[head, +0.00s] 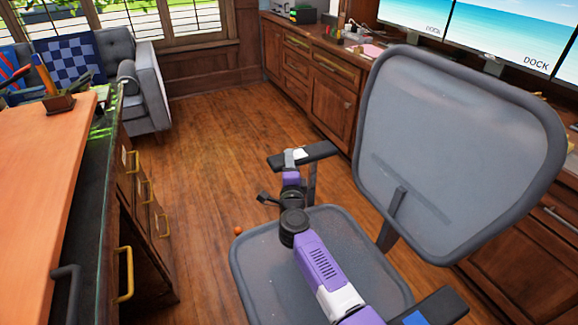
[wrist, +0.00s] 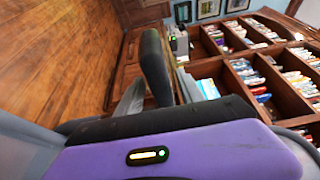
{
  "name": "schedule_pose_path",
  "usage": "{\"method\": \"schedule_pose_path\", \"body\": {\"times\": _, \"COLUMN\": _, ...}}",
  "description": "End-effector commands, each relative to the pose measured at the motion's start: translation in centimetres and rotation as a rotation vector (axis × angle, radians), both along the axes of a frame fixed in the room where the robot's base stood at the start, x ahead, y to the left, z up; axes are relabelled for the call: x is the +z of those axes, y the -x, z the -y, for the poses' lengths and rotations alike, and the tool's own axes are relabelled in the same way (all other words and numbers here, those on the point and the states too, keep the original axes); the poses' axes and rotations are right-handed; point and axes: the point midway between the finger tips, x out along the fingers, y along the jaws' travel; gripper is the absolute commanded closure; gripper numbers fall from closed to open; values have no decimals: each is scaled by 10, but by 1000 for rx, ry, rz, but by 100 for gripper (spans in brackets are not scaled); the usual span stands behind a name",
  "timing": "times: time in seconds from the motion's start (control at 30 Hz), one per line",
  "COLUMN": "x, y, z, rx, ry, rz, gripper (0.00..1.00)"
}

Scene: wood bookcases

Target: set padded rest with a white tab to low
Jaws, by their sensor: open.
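The padded rest (head: 320,151) is the dark armrest on the far side of the grey mesh office chair. A small white patch, apparently its white tab (head: 300,154), shows near its left end. The pad also shows in the wrist view as a dark rounded upright shape (wrist: 155,65); no tab can be made out there. My gripper (head: 289,160) is open at the left part of the rest. It overlaps the pad in the head view, and I cannot tell whether they touch. My purple wrist housing fills the bottom of the wrist view. My arm hides part of the seat and the armrest's surroundings.
The chair's seat (head: 265,265) and tall backrest (head: 460,150) lie close to my arm. A second armrest (head: 440,307) with a blue patch is at the bottom right. A wooden desk (head: 45,160) stands left, cabinets (head: 330,100) behind. Open floor (head: 205,150) lies between.

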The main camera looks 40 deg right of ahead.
Motion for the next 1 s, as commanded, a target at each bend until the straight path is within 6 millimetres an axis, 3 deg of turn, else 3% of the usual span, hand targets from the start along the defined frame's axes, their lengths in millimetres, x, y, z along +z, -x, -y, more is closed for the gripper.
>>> {"method": "schedule_pose_path", "body": {"times": 0.27, "x": 1, "y": -2, "z": 1, "rx": 1, "ry": 1, "rz": 1, "gripper": 55}}
{"method": "schedule_pose_path", "body": {"times": 0.5, "x": 1, "y": -1, "z": 1, "rx": 1, "ry": 1, "rz": 0, "gripper": 100}}
{"method": "schedule_pose_path", "body": {"times": 1.0, "x": 1, "y": -1, "z": 0, "rx": 1, "ry": 1, "rz": 0, "gripper": 100}}
